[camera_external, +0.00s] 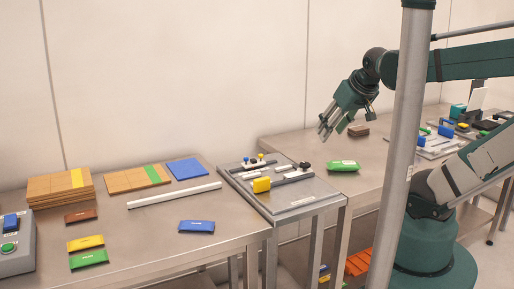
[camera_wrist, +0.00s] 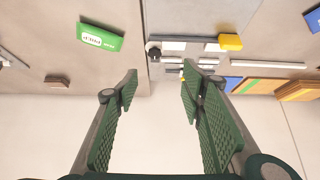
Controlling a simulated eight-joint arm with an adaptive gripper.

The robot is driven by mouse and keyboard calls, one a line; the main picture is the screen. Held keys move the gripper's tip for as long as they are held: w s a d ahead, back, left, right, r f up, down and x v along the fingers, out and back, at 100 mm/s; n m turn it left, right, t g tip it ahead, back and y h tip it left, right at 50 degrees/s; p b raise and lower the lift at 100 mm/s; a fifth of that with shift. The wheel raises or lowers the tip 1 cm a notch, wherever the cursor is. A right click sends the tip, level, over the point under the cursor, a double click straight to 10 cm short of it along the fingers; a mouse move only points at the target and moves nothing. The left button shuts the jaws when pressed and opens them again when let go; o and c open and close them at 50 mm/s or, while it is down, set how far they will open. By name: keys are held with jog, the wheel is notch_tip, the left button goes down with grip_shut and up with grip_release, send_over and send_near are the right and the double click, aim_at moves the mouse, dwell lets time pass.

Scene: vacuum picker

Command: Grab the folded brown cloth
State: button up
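A small brown folded piece, which looks like the folded brown cloth (camera_external: 359,130), lies on the right metal table near the wall. It also shows at the left of the wrist view (camera_wrist: 57,81), outside the fingers. My gripper (camera_external: 326,131) hangs in the air to the left of it in the external view, pointing down and left. In the wrist view, my gripper (camera_wrist: 158,82) has its two green ribbed fingers apart with nothing held between them. The cloth is apart from the gripper.
A green packet (camera_external: 343,166) lies in front of the cloth. A fixture plate (camera_external: 290,203) with a yellow block (camera_external: 262,185) stands to the left. A grey pole (camera_external: 402,130) stands in the foreground. The wall (camera_external: 200,80) is close behind the tables.

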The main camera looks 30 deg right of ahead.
dwell(0.4)
jog(key=o, duration=0.6)
